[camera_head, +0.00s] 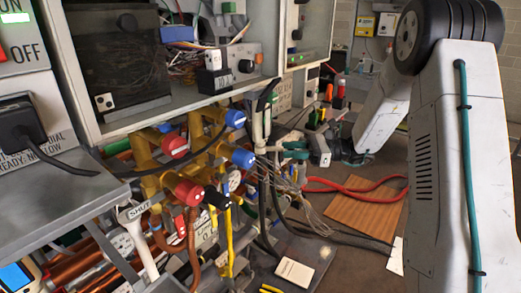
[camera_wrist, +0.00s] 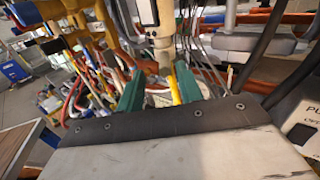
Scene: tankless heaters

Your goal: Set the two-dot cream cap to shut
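A cream, round-bodied fitting (camera_wrist: 166,58) stands just beyond my fingertips in the wrist view. I cannot make out dots on it, so I cannot tell if it is the two-dot cap. A pale upright fitting (camera_head: 259,125) shows left of my gripper in the head view. My gripper (camera_wrist: 160,84) has two teal fingers spread apart, with a gap between them and nothing visibly clamped. In the head view the teal fingers (camera_head: 296,150) are small and partly lost among cables. A white tag (camera_head: 138,210) reading "SHUT" sits at the lower left.
Red caps (camera_head: 188,191) and blue caps (camera_head: 242,158) sit on brass pipes left of my gripper. A white block with two dots (camera_head: 105,102) sits at a dark box. Loose wires and a red hose (camera_head: 355,188) crowd the area. A brown board (camera_head: 367,210) lies on the bench.

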